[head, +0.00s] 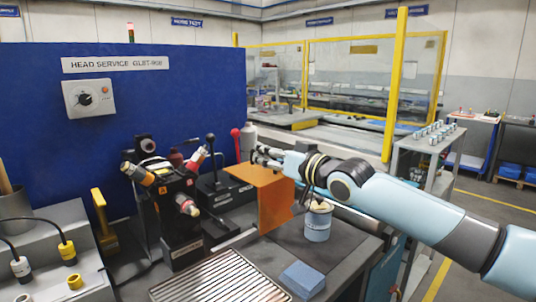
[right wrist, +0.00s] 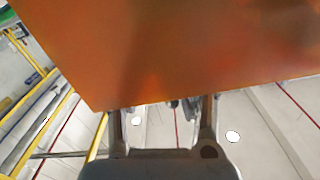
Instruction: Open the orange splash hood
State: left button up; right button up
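In the right wrist view the hood (right wrist: 180,45) fills the upper part and hides the fingertips. The two fingers of the right gripper (right wrist: 162,115) are well apart there, and nothing is seen held between them. Whether they touch the hood cannot be told. My left gripper is not in view.
A blue can with rags (head: 317,224) stands right of the hood under my right forearm. A blue block (head: 302,280) and a slatted tray (head: 222,278) are in front. Bare bench lies between.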

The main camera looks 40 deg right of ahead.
jog(key=r, duration=0.5)
jog(key=shift+w+d+r, duration=0.25)
jog(key=shift+w, duration=0.05)
jog(key=r, duration=0.4)
jog(key=shift+s+a+r, duration=0.25)
jog(key=shift+s+r, duration=0.05)
jog(key=shift+a, duration=0.1)
jog(key=shift+f, duration=0.1)
